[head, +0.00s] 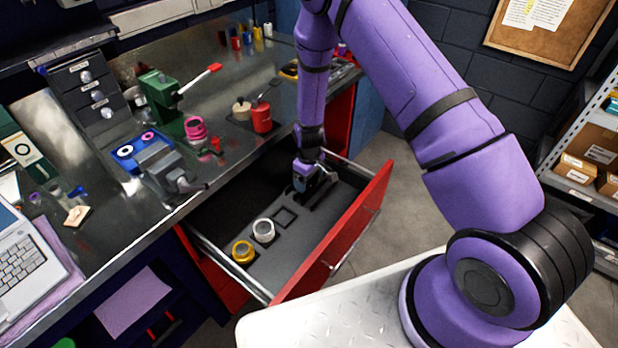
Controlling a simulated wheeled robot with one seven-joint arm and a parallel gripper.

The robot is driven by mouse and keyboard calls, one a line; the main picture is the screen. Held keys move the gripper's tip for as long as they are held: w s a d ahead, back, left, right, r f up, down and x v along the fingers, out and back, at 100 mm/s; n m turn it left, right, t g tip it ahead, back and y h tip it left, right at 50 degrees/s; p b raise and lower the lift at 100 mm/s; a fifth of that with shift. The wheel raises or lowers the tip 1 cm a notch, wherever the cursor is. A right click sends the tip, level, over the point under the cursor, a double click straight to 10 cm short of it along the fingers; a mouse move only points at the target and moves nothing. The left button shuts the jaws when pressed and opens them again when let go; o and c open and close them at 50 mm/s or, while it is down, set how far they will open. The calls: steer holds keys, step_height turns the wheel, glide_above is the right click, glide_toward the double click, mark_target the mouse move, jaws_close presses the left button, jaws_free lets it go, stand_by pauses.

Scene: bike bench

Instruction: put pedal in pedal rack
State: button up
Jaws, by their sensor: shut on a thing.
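My gripper (304,181) reaches straight down into the open red drawer (338,238) under the bench. It is shut on what seems to be the pedal, a small dark thing at the fingertips that is mostly hidden by the fingers. A dark slotted holder (322,205) in the grey drawer insert lies just below and beside the fingertips and may be the pedal rack. I cannot tell whether the held thing touches it.
A white ring-shaped item (263,231) and a yellow one (243,252) sit in the drawer, left of an empty square recess (285,217).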

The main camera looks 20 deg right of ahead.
steer(key=shift+f, duration=0.15)
steer(key=o, duration=0.8)
